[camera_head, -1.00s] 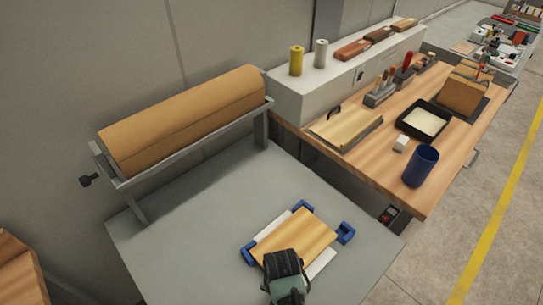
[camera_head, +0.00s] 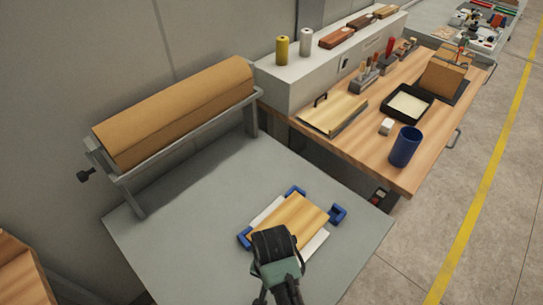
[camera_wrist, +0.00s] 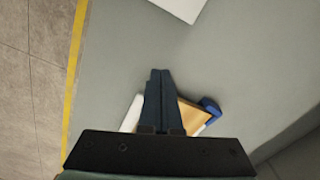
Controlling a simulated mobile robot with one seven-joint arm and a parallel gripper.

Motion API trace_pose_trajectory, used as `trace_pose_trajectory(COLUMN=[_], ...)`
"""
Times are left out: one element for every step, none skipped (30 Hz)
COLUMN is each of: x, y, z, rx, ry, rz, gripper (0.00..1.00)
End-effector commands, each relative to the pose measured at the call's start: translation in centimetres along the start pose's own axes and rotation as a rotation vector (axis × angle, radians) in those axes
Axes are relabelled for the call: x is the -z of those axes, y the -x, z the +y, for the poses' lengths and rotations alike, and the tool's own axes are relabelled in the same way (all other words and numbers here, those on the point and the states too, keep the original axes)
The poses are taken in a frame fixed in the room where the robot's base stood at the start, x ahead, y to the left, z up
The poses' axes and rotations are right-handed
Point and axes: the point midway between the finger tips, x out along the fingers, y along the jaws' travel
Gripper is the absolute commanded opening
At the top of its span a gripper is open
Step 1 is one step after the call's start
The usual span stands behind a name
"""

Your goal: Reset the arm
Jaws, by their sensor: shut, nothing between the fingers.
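My gripper shows in the wrist view (camera_wrist: 160,75) with its two dark blue fingers together and nothing between them. In the head view my dark wrist and green-grey arm come up from the bottom edge and cover the near corner of a wooden board (camera_head: 292,215). The board lies on a white sheet or plate (camera_head: 314,246) between blue corner blocks (camera_head: 338,213) on the grey table (camera_head: 195,225). In the wrist view the board (camera_wrist: 195,116) shows partly behind the fingers. Whether the fingers touch it is unclear; the fingertips are hidden in the head view.
A large brown paper roll (camera_head: 175,110) sits in a metal rack at the table's back. A wooden bench (camera_head: 365,155) on the right holds a blue cup (camera_head: 404,147), a black tray (camera_head: 407,104), a clipboard-like board (camera_head: 333,113) and tools. The grey table's left part is clear.

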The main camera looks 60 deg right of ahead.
Motion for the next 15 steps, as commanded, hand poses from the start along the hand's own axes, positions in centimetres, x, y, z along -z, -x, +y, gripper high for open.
trace_pose_trajectory(x=[0.0,0.0,0.0,0.0,0.0,0.0,0.0,0.0,0.0,0.0,0.0,0.0,0.0,0.1,0.3], y=[0.7,0.9,1.2,1.4,1.6,1.7,1.8,1.8,1.8,1.8,1.8,1.8,1.8,1.9,2.2], z=[-0.1,-0.1,-0.1,-0.1,0.0,0.0,0.0,0.0,0.0,0.0,0.0,0.0,0.0,-0.2,-0.6], rx=[0.001,0.002,0.001,0.0,0.0,0.0,0.0,0.0,0.0,0.0,0.0,0.0,0.0,0.004,0.014], ry=[0.001,0.001,0.001,0.001,0.001,0.001,0.001,0.001,0.001,0.001,0.001,0.001,0.001,0.005,0.014], rz=[0.001,0.002,0.001,0.0,0.0,0.0,0.0,0.0,0.0,0.0,0.0,0.0,0.0,0.004,0.017], gripper=[0.0,0.0,0.0,0.0,0.0,0.0,0.0,0.0,0.0,0.0,0.0,0.0,0.0,0.0,0.0])
